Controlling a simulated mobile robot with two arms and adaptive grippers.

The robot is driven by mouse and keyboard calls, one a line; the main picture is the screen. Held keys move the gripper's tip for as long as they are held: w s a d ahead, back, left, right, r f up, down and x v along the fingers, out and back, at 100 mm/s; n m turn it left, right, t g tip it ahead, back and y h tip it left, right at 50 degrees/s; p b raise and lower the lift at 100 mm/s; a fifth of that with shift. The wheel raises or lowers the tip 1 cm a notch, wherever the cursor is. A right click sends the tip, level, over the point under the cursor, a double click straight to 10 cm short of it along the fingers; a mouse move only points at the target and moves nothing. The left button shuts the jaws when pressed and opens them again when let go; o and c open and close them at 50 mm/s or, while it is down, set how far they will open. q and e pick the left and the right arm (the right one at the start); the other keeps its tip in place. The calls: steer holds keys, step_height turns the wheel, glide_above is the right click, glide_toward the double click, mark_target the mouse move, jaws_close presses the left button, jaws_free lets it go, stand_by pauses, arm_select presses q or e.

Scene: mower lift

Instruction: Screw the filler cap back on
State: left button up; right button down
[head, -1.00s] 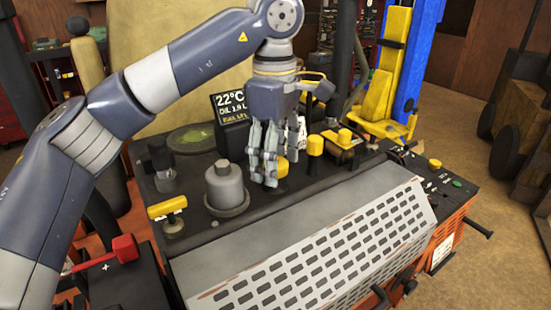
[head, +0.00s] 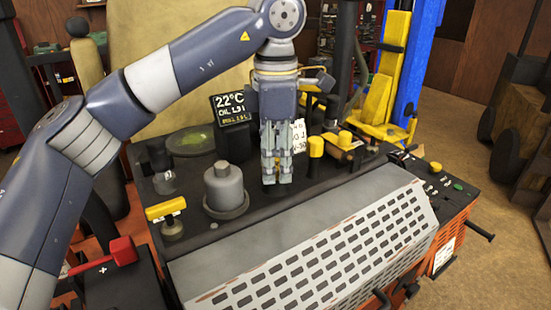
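My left gripper (head: 277,181) points straight down over the engine deck, its fingertips low at a dark round neck (head: 277,189). Its fingers stand close together. A small bit of yellow, probably the filler cap (head: 267,158), shows at the fingers, which hide most of it. I cannot tell whether the fingers press on it, or how it sits on the neck. My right gripper is not in view.
Close right of the gripper stand a yellow-topped post (head: 316,147) and a yellow-capped part (head: 345,137). A grey cylinder (head: 224,185) and a yellow T-handle (head: 166,208) stand left. A display (head: 231,108) is behind; a slotted grey cover (head: 320,250) lies in front.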

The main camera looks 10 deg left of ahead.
arm_select(q)
steer(key=shift+o, duration=1.3)
steer(key=c, duration=0.4)
steer(key=shift+o, duration=0.2)
steer(key=m+p, duration=0.1)
steer(key=m, duration=0.2)
steer(key=shift+m+p, duration=0.6)
steer(key=shift+m, duration=0.5)
steer(key=shift+f, duration=0.1)
steer(key=shift+m, duration=0.7)
steer(key=shift+c, duration=0.6)
